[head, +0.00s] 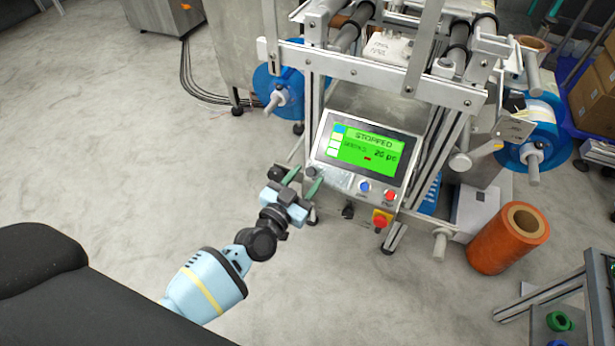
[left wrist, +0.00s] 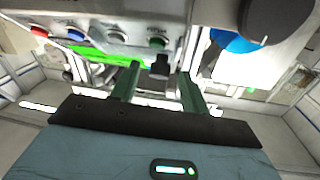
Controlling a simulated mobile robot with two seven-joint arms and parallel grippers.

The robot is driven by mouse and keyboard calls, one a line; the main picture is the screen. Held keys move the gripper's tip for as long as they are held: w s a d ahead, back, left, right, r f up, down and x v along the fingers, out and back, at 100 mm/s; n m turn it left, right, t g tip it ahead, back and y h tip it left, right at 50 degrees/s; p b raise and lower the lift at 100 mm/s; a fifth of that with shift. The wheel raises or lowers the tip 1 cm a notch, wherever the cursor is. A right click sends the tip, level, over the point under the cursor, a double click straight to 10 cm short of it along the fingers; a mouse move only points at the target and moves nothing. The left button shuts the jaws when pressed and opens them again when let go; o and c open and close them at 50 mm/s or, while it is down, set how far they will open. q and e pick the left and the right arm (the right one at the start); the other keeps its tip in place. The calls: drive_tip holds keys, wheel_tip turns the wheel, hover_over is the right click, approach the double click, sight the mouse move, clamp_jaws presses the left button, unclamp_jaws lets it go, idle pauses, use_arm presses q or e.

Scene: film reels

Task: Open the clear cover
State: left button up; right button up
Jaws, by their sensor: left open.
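I cannot tell whether a finger touches anything. The cover is not clearly distinguishable in the left wrist view. My right gripper is not in view.
The panel's green screen (head: 364,149) reads STOPPED. A red button (head: 390,196) and a red-on-yellow emergency stop (head: 380,220) are to the right. An orange roll (head: 508,238) stands on the floor at right. Blue reels (head: 278,90) flank the machine. Floor at left is clear.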

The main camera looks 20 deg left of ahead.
use_arm(q)
drive_tip(key=shift+w+d, duration=0.15)
drive_tip(key=shift+w, duration=0.5)
clamp_jaws()
